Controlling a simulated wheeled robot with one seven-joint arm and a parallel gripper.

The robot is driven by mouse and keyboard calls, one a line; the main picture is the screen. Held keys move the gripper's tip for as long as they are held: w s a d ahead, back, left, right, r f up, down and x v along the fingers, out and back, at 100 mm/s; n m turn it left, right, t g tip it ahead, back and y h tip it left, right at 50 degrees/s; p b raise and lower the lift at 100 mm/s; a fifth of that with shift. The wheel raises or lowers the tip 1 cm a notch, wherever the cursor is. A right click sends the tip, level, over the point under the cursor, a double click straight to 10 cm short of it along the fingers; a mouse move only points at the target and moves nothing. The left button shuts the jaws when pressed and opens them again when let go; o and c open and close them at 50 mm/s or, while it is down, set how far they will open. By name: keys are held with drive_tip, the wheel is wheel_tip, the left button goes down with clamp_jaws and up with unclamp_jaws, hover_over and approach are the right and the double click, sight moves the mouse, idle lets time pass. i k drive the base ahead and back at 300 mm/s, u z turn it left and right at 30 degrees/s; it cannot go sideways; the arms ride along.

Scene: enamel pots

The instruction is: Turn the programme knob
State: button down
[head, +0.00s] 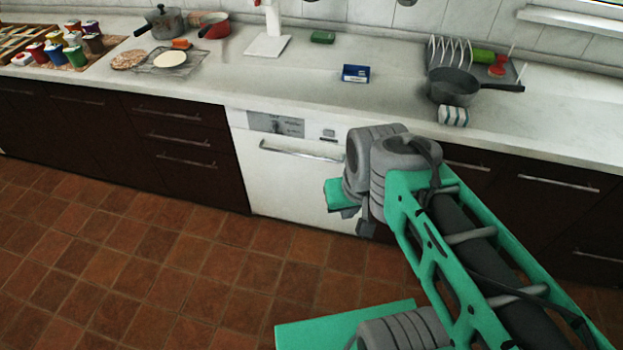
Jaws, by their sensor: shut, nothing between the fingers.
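The white dishwasher (290,180) stands under the counter, with a long bar handle (300,152) across its door. Its grey control panel (262,123) is along the top front edge, left of the middle. The programme knob is too small and blurred to make out for certain on this panel. My gripper (358,220) is in front of the lower right part of the dishwasher, below and to the right of the panel and apart from it. Its fingers look small and dark, are partly hidden by my arm, and are shut with nothing held.
Dark drawers with bar handles flank the dishwasher. On the counter are a grey pan (453,88), a dish rack (450,55), a blue box (356,73), a red pot (215,24) and several coloured jars (73,55). The tiled floor (150,270) at left is clear.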

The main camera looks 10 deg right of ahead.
sight(274, 125)
drive_tip(key=z, duration=0.2)
drive_tip(key=k, duration=0.35)
drive_tip(key=u, duration=1.6)
drive_tip(key=i, duration=1)
drive_tip(key=z, duration=0.5)
